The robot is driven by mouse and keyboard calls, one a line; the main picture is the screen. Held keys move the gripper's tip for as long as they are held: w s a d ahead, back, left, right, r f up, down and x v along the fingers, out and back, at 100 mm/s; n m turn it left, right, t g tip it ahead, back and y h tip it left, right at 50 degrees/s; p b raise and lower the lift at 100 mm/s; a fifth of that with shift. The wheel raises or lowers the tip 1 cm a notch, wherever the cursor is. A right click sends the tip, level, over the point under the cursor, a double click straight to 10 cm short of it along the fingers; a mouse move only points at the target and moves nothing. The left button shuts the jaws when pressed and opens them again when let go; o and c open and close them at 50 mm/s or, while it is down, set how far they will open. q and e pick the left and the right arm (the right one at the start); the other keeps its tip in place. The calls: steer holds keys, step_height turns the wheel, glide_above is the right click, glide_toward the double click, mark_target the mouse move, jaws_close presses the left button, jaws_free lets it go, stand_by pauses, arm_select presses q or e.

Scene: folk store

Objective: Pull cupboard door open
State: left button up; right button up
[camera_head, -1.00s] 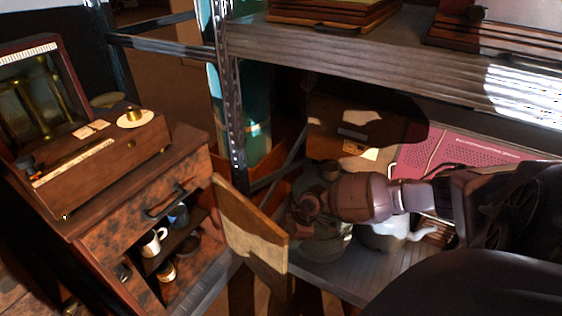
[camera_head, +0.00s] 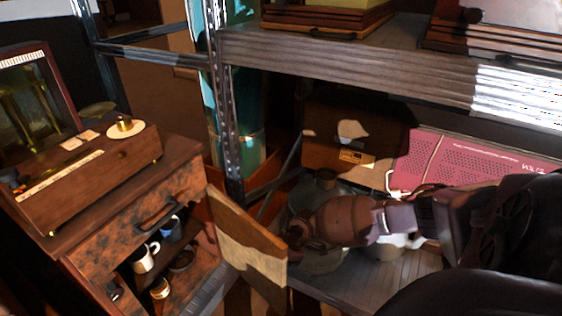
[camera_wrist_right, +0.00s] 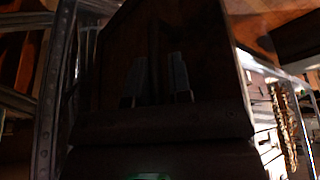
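The wooden cupboard (camera_head: 95,262) stands at the left in the head view, with a dark pull handle on its drawer front. Its door (camera_head: 248,250) stands wide open, swung out to the right, and cups show inside. My right arm reaches in from the right, its end close to the door's right side. In the right wrist view, my right gripper (camera_wrist_right: 157,80) has two fingers apart with a gap between them, facing a dark brown panel that looks like the door (camera_wrist_right: 215,70). Whether the fingers touch it is too dark to tell. My left gripper is not in view.
A metal shelf unit (camera_head: 350,62) stands behind and right of the door, its post close to the cupboard. A pink box (camera_head: 470,165) and pots lie on its lower shelf under my arm. A wooden scale case (camera_head: 85,185) sits on the cupboard top.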

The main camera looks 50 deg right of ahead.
steer(key=shift+w+r, duration=0.1)
jaws_close()
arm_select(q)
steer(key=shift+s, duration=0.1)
arm_select(e)
steer(key=shift+d, duration=0.1)
arm_select(q)
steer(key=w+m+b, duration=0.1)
steer(key=b, duration=0.1)
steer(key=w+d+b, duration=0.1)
steer(key=b, duration=0.2)
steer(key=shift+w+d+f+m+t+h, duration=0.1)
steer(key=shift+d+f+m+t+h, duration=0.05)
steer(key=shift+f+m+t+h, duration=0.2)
arm_select(e)
steer(key=w+d+n, duration=0.2)
steer(key=d, duration=0.4)
steer(key=shift+n+g+y, duration=0.3)
steer(key=shift+g, duration=0.1)
steer(key=shift+w+r, duration=0.1)
steer(key=shift+r, duration=0.05)
steer(key=o, duration=0.6)
jaws_free()
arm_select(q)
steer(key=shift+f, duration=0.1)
arm_select(e)
steer(key=shift+o, duration=0.2)
